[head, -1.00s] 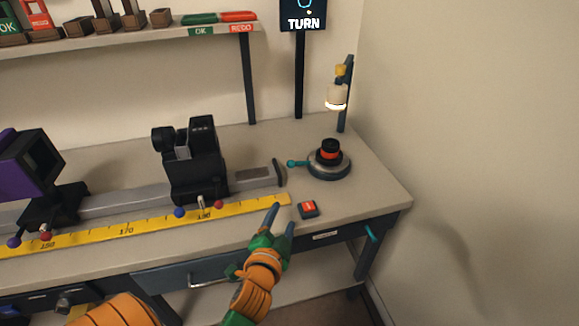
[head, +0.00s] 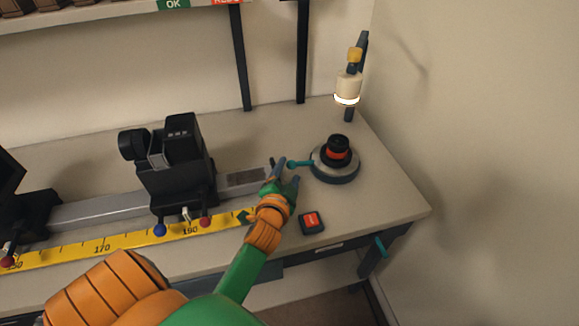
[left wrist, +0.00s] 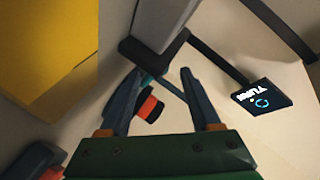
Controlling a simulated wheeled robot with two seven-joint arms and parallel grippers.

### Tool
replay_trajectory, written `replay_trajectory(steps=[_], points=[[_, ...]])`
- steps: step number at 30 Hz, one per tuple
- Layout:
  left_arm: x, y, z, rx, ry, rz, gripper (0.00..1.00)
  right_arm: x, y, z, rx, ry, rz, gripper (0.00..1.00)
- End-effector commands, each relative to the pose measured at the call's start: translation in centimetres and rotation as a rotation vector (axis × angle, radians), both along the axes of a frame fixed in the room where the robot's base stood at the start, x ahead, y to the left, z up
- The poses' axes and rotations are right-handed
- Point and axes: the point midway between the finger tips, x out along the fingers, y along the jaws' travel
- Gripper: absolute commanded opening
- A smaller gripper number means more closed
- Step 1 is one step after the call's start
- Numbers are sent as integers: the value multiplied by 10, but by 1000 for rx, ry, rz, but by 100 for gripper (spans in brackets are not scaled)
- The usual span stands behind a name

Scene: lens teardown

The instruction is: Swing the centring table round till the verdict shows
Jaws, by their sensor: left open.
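The centring table (head: 335,174) is a round grey disc at the right end of the bench, with a teal-knobbed handle (head: 301,164) pointing left. A black lens piece with an orange-red band (head: 337,149) stands on it; it also shows between the fingers in the left wrist view (left wrist: 149,106). My left gripper (head: 285,171) is open, its fingertips close to the handle's knob. I cannot tell whether they touch it. The screen (left wrist: 262,97) reads "TURN" with a blue circular arrow in the left wrist view. My right gripper is not in view.
A lamp (head: 348,86) with a lit ring hangs from a post behind the table. A red button box (head: 311,223) lies in front. A black holder (head: 176,165) stands on the rail to the left, behind a yellow scale (head: 130,240). The wall is close at right.

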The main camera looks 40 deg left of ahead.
Motion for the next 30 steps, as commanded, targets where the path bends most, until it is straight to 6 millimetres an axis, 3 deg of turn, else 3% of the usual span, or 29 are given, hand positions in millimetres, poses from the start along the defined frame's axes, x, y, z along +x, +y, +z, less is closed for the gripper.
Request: replay_trajectory(steps=[4, 11, 18, 30], points=[[14, 6, -4, 1, 0, 0, 64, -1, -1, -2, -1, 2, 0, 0], [16, 7, -4, 0, 0, 0, 64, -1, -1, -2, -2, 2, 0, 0], [16, 6, -5, 0, 0, 0, 2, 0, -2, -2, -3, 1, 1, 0], [16, 6, -5, -1, 0, 0, 0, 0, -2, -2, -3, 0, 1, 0]])
